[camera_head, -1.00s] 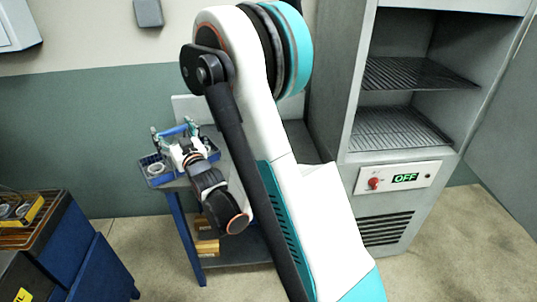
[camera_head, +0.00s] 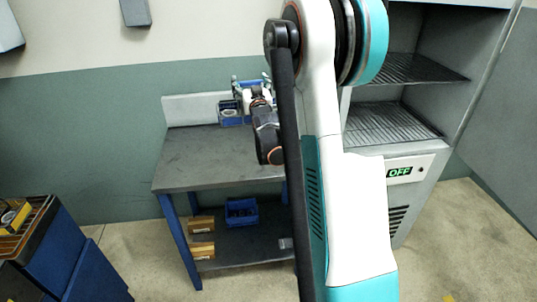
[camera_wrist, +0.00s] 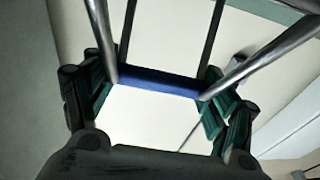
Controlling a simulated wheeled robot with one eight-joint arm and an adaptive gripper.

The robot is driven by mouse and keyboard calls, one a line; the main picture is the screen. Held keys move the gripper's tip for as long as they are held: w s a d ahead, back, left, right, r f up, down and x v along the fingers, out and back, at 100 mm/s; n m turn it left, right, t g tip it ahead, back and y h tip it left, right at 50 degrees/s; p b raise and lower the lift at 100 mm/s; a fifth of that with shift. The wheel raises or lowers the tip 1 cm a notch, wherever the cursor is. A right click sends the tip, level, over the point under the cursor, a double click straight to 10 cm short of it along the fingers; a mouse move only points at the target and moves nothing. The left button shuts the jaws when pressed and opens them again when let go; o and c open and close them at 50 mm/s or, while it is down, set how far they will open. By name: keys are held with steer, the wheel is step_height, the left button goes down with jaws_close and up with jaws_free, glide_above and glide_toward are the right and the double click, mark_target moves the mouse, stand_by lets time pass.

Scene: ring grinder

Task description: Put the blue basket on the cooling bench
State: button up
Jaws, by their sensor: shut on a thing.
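The blue basket (camera_head: 229,113) hangs from my gripper (camera_head: 256,92) in the head view, by the back edge of the grey bench (camera_head: 190,158). A pale round part shows inside it; my arm and gripper hide much of its right side. The wrist view shows my gripper (camera_wrist: 158,90) with its green-padded fingers at both ends of a blue handle bar (camera_wrist: 160,83), closed on it. The bench has a bare grey top, blue legs and a low back panel. I cannot tell whether the basket's base touches the bench.
A grey cabinet with wire racks (camera_head: 390,124) and an OFF display stands right of the bench. Small boxes (camera_head: 202,250) and a blue bin (camera_head: 241,211) sit on the lower shelf. A blue cart (camera_head: 55,250) stands at front left. The bench top's left and middle are clear.

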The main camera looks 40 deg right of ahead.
steer(key=s+d+r+h, duration=0.1)
steer(key=s+d, duration=0.1)
steer(key=d, duration=0.4)
step_height(320, 180, down, 20)
steer(key=b, duration=0.7)
steer(key=shift+d+r+m+g, duration=0.25)
steer(key=shift+d+m+g, duration=0.1)
steer(key=shift+m+g, duration=0.05)
steer(key=shift+s+f, duration=0.1)
steer(key=o, duration=1.4)
steer(key=shift+b, duration=0.3)
steer(key=o, duration=0.3)
